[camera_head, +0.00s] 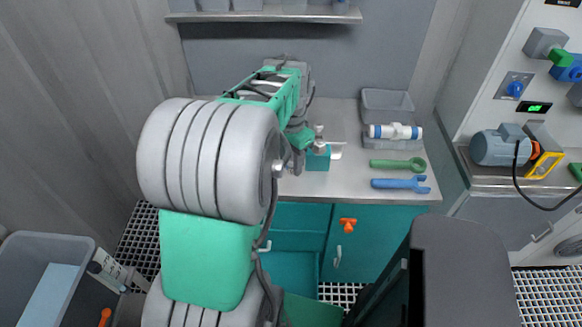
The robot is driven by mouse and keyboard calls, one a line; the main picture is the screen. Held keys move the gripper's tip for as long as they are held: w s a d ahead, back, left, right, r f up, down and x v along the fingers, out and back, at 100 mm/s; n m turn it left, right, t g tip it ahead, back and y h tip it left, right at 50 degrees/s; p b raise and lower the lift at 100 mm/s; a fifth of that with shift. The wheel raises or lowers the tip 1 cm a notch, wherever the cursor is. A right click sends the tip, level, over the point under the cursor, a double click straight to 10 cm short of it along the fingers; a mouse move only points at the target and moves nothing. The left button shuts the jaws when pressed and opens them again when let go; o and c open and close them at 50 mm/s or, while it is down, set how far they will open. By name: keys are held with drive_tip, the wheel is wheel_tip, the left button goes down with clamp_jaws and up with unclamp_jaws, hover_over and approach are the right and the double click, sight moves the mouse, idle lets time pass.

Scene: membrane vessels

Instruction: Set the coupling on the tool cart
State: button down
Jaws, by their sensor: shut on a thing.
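The tool cart is the teal cabinet with a grey top (352,186), ahead of me. My arm reaches over its left part. My gripper (318,147) is low over the cart top and shut on a small silver-grey part, which I take for the coupling (336,151). The arm and fingers hide much of it, and I cannot tell whether it touches the top. A small teal block (317,161) is right below the gripper. A white fitting with blue bands (395,131) lies farther right, at the front of a grey bin (387,103).
A green wrench (398,164) and a blue wrench (401,184) lie on the cart's right part. A shelf (262,16) hangs above. A blue-grey motor (492,148) with a black cable stands on the bench at right. A grey bin (45,243) is at lower left.

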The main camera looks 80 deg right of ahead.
sight(291, 169)
drive_tip(key=shift+d+f, duration=0.1)
drive_tip(key=shift+f, duration=1.75)
drive_tip(key=c, duration=0.9)
unclamp_jaws()
drive_tip(key=shift+r, duration=0.15)
